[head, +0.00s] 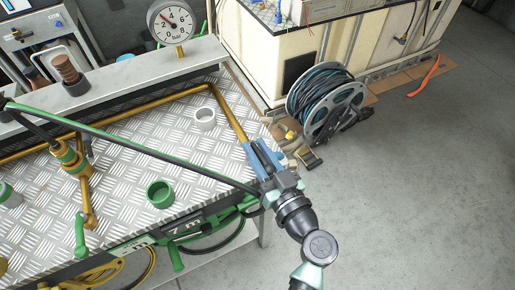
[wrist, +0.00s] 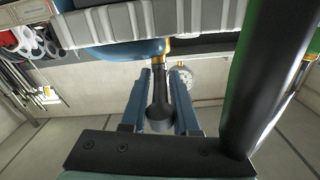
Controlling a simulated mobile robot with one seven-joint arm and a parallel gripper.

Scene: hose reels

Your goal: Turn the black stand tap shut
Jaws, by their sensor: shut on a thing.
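The black stand tap is seen mainly as its black handle (wrist: 159,100), which lies between my blue fingers in the wrist view. A brass part (wrist: 163,45) shows just beyond it. My gripper (wrist: 163,72) is shut on this black handle. In the head view my gripper (head: 262,158) is at the right end of the tread-plate bench, where the brass pipe (head: 233,115) comes down. There the fingers hide most of the tap, and its exact lever angle cannot be told.
A dark green-edged hose or bar (head: 130,145) crosses the bench to near my gripper. A gauge (head: 172,22) stands behind.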

